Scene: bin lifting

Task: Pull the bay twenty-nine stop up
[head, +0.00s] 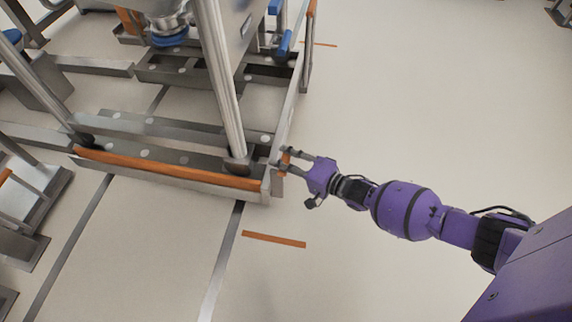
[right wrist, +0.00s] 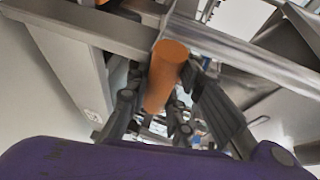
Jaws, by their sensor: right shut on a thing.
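My right gripper (head: 281,159) is at the front right corner of a grey metal frame, beside its end post. It is shut on a short orange handle (head: 286,157). In the right wrist view the orange handle (right wrist: 166,72) is a rounded cylinder between the dark fingers, just below a grey metal bar (right wrist: 235,45). A long orange bar (head: 165,169) lies along the front of the frame and ends close to the gripper. No bay number is readable, so I cannot tell which bay this is. My left gripper is not in view.
A steel post (head: 219,80) rises from the frame just left of the gripper. More metal frames (head: 22,200) stand at the left. An orange floor strip (head: 274,240) lies in front. The pale floor at the right (head: 440,100) is clear.

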